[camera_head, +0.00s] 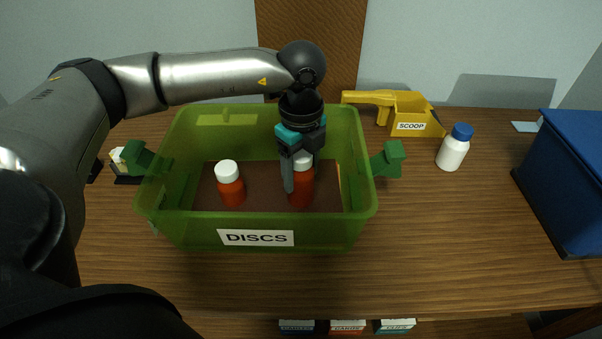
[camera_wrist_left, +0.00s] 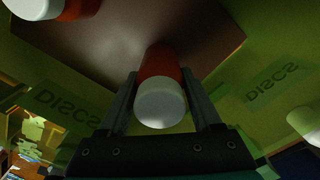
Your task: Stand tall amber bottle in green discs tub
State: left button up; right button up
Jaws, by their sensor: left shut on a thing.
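The green discs tub (camera_head: 195,231) stands on the table, see-through, with a DISCS label on its front. My left gripper (camera_head: 297,180) reaches down into the tub from above and is shut on an amber bottle (camera_head: 302,191) with a white cap. The held bottle is upright in the right part of the tub; whether its base touches the floor is unclear. In the left wrist view the bottle (camera_wrist_left: 160,98) sits between both fingers. A second amber bottle (camera_head: 231,188) with a white cap stands upright in the tub's left part. My right gripper is not in view.
A yellow scoop (camera_head: 408,113) and a white bottle with a blue cap (camera_head: 454,149) stand right of the tub. A blue bin (camera_head: 570,180) is at the far right. The table front right of the tub is clear. Small labelled boxes (camera_head: 347,327) show below the front edge.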

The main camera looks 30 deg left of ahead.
pick_arm(q)
jog(key=shift+f, duration=0.3)
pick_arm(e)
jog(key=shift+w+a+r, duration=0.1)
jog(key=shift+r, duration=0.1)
pick_arm(q)
jog(key=o, duration=1.5)
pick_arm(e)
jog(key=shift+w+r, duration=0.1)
pick_arm(q)
jog(key=shift+r, duration=0.1)
notch_tip(320, 180, up, 11)
jog(key=p, duration=0.3)
jog(key=shift+f, duration=0.2)
jog(key=shift+r, duration=0.8)
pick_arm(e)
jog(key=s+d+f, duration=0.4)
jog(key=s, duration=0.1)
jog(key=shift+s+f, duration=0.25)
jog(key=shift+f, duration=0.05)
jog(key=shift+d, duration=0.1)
